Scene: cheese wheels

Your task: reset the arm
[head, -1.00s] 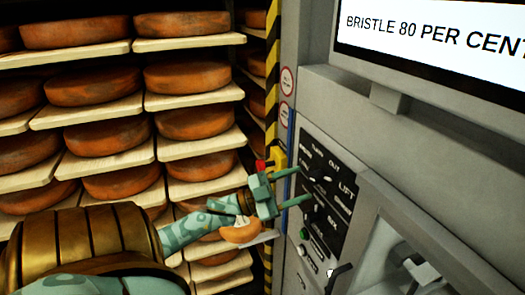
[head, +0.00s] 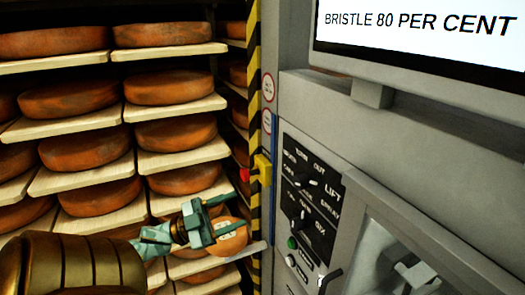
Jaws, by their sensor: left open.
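My left gripper (head: 241,209) is open, with its two green fingers pointing right. It is empty and apart from the machine, left of the black control panel (head: 326,200) on the grey cabinet. A green button (head: 292,243) sits low on the panel. Behind the gripper, a small orange cheese with a pale face (head: 232,240) is partly hidden by the fingers. My right gripper is not in view.
Shelves of brown cheese wheels (head: 168,87) on pale boards fill the left. A yellow box with a red button (head: 244,175) is at the striped post (head: 253,110). A screen (head: 420,35) reads "BRISTLE 80 PER CENT". A black lever (head: 327,279) juts out below the panel.

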